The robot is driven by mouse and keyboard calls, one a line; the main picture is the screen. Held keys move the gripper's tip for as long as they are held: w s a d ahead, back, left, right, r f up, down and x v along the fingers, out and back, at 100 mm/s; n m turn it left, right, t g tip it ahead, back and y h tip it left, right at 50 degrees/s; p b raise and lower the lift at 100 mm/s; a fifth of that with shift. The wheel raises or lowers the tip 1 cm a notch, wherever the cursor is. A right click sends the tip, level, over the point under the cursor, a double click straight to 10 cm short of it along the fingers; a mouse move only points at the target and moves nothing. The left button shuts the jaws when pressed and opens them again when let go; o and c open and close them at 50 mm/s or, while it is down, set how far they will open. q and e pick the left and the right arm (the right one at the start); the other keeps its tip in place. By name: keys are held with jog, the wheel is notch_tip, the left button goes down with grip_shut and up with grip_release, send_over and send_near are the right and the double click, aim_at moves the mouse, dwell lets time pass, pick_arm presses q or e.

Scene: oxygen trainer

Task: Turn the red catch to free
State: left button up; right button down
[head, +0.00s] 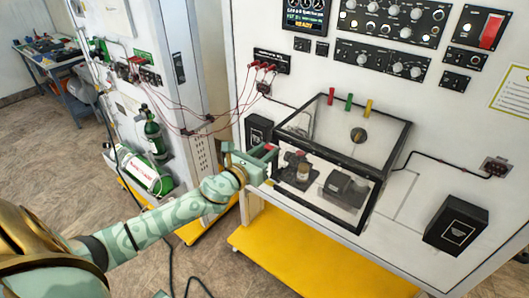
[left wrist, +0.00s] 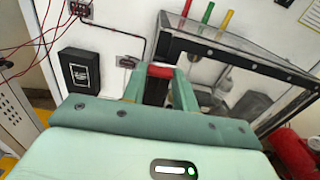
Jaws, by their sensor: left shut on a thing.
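My left gripper (head: 264,158) reaches in from the left to the left edge of the clear, black-framed box (head: 377,205) on the white panel. In the left wrist view, my left gripper (left wrist: 157,88) has its two green fingers on either side of the red catch (left wrist: 160,71) and is shut on it. The red catch also shows in the head view as a small red patch (head: 270,147) at the fingertips. The fingers hide part of the catch, and I cannot tell its exact angle. My right gripper is in neither view.
The clear box holds dark fittings, with red, green and yellow tabs (head: 349,102) on top. A black box (head: 258,131) is beside the gripper. Red leads (head: 205,118) hang to the left. A yellow base (head: 315,268) lies below.

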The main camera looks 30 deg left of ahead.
pick_arm(q)
jog(key=shift+n, duration=0.3)
jog(key=n, duration=0.3)
jog(key=shift+r+n, duration=0.15)
jog(key=shift+n, duration=0.25)
jog(key=n+p, duration=0.1)
jog(key=n, duration=0.3)
jog(key=shift+r+n, duration=0.1)
jog(key=shift+n, duration=0.2)
jog(key=n+p, duration=0.1)
jog(key=n, duration=0.3)
jog(key=shift+a+r, duration=0.1)
jog(key=shift+a, duration=0.05)
jog(key=shift+n+p, duration=0.75)
jog(key=shift+n, duration=1.75)
jog(key=o, duration=1)
jog(key=shift+a, duration=0.1)
